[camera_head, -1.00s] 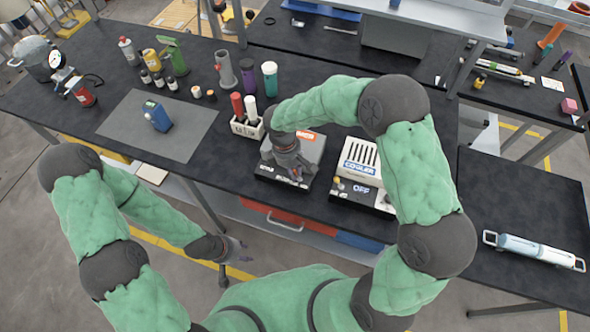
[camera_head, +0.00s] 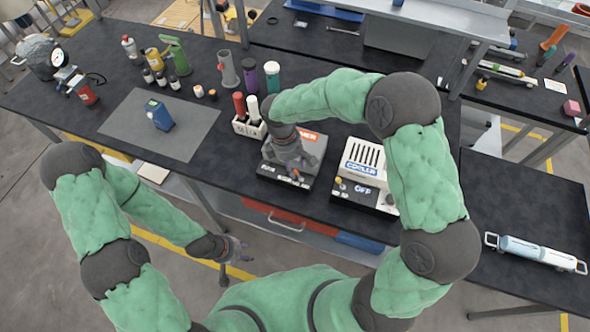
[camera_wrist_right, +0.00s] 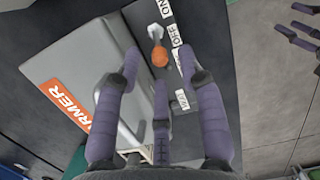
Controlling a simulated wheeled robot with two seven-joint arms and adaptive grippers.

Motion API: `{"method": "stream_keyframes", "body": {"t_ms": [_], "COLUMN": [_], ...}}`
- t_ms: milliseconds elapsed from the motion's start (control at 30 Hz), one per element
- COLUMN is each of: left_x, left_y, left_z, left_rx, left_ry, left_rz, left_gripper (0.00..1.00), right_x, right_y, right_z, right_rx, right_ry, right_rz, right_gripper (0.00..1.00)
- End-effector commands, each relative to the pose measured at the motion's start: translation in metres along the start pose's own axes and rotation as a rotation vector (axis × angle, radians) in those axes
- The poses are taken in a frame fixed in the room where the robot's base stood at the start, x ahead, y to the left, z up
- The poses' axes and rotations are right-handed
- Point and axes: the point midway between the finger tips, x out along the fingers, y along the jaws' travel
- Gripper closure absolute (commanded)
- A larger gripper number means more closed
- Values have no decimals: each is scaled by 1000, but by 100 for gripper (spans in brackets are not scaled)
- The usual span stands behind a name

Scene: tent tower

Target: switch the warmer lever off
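The warmer (camera_head: 316,147) is a grey box with an orange label on the black bench; its label also shows in the wrist view (camera_wrist_right: 66,104). Its lever (camera_wrist_right: 157,45) has a pale stem and orange knob, beside the ON and OFF labels (camera_wrist_right: 175,50). I cannot tell which setting it is at. My right gripper (camera_head: 297,179) is over the warmer's front; in the wrist view its spread purple fingers (camera_wrist_right: 160,75) are empty, with the knob just beyond and between the outer tips. My left gripper (camera_head: 243,252) is open and empty, off the bench's front edge.
A cooler (camera_head: 364,157) with an OFF display stands close right of the warmer. A white holder (camera_head: 247,128) with red and white cylinders is close on its left. A blue device (camera_head: 159,115) sits on a grey mat (camera_head: 190,144) further left.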

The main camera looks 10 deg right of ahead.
Motion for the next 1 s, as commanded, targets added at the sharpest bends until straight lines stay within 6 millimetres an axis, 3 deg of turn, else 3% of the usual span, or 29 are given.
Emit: {"method": "stream_keyframes", "body": {"t_ms": [200, 400, 600, 1000], "left_x": [0, 0, 0, 0], "left_y": [0, 0, 0, 0], "left_z": [0, 0, 0, 0], "left_rx": [0, 0, 0, 0], "left_ry": [0, 0, 0, 0], "left_rz": [0, 0, 0, 0], "left_gripper": [60, 60, 60, 60], "right_x": [-45, -73, -84, -85], "right_y": [0, 0, 0, 0], "right_z": [-1, -1, 0, 0], "right_rx": [-1, -2, -2, -2], "right_ry": [2, 1, -1, -1], "right_rz": [4, 1, 0, -1], "right_gripper": [60, 60, 60, 60]}}
